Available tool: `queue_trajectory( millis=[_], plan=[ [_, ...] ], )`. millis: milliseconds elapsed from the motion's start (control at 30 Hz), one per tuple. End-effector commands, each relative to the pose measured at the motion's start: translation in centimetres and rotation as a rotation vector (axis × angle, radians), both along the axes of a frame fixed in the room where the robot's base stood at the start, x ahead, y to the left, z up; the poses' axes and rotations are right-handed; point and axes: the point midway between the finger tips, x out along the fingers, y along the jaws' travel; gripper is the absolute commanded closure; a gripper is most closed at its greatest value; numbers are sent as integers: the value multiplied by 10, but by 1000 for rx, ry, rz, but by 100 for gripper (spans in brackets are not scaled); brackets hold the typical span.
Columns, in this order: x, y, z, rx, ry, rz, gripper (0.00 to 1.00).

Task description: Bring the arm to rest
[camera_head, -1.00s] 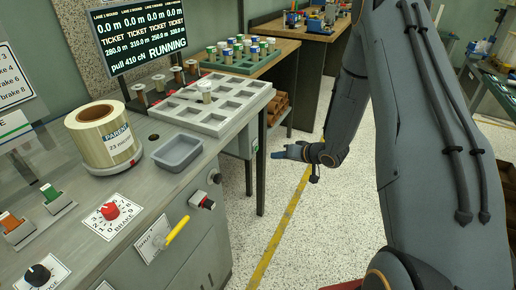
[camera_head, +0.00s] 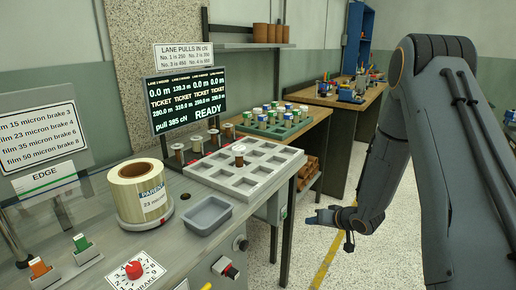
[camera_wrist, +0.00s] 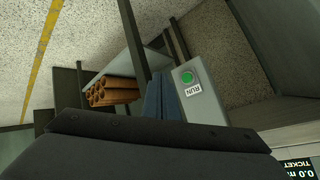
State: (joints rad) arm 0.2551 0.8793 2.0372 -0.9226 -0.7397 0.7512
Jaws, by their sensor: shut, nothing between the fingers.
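My arm (camera_head: 445,150) fills the right side of the head view, bent at a high elbow, with its forearm hanging down and the wrist turned left. My gripper (camera_head: 313,219) is shut and empty, held in the air over the floor, right of the machine bench. In the wrist view, blue fingers (camera_wrist: 162,98) show just past the dark wrist housing. The gripper appears apart from everything around it.
The grey bench carries a film roll (camera_head: 140,192), a small grey tray (camera_head: 207,215) and a compartment tray (camera_head: 245,168) with one spool (camera_head: 239,154). A green RUN button (camera_wrist: 187,77) and brown tubes (camera_wrist: 115,91) show in the wrist view. Speckled floor (camera_head: 385,255) is open.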

Motion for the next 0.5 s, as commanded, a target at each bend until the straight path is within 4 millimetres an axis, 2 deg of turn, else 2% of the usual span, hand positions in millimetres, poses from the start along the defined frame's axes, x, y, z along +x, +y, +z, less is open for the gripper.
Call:
queue_trajectory(
  millis=[33,133,267,367,500],
  plan=[
    [-2,-4,16,-55,11,-18,100],
    [-17,-16,40,-178,65,-59,100],
    [-50,-26,70,-307,160,-103,100],
    [-85,-29,92,-382,248,-123,100],
    [-146,-25,119,-452,389,-130,100]
  ],
)
